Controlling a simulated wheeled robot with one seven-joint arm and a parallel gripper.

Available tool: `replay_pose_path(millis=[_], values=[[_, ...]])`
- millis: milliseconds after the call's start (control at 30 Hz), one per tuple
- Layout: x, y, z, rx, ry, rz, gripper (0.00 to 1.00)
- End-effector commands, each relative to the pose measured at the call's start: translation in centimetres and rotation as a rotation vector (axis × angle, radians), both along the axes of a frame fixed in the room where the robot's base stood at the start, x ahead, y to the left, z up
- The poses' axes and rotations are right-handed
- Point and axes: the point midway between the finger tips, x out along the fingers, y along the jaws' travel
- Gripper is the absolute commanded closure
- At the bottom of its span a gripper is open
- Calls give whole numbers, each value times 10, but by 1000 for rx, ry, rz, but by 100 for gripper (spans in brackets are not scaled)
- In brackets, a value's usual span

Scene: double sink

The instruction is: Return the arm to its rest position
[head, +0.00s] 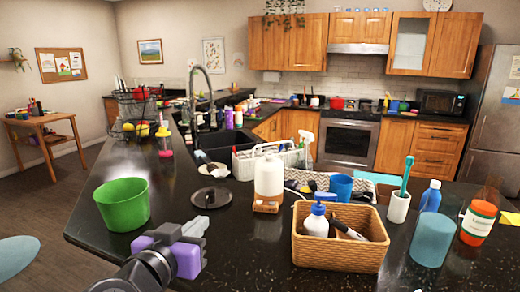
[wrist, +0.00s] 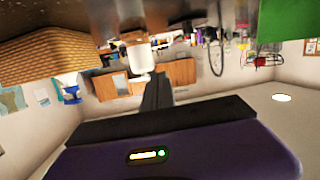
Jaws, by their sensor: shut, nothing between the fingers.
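My gripper (head: 198,226) is low in the head view, left of centre, at the front edge of the dark counter (head: 238,262). Its fingers are shut with nothing between them. In the wrist view the closed dark fingers (wrist: 157,90) point up the picture, and that view is upside down. My arm runs down to the bottom edge of the head view. The gripper is in front of and to the right of a green bucket (head: 122,204), apart from it.
A wicker basket (head: 338,252) with bottles stands right of my gripper. A white bottle (head: 268,178) stands behind it, near a round dark lid (head: 210,197). A blue-green jar (head: 432,240) and an orange bottle (head: 478,222) are at right. The counter beside the gripper is clear.

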Motion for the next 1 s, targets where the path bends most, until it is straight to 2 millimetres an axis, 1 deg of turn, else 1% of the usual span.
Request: replay_pose_path(millis=[100, 233, 367, 467, 533, 667, 767, 900, 1000], values=[[3, 14, 15, -9, -39, 77, 100], [1, 31, 21, -26, -82, 182, 100], [-4, 41, 14, -50, -119, 288, 100], [-11, 43, 1, -67, -144, 365, 100], [-17, 40, -11, -79, -161, 414, 100], [-33, 27, -41, -96, -192, 503, 100], [-52, 8, -67, -103, -216, 561, 100], [-83, -26, -97, -99, -247, 615, 100], [-107, -53, -115, -93, -264, 633, 100]])
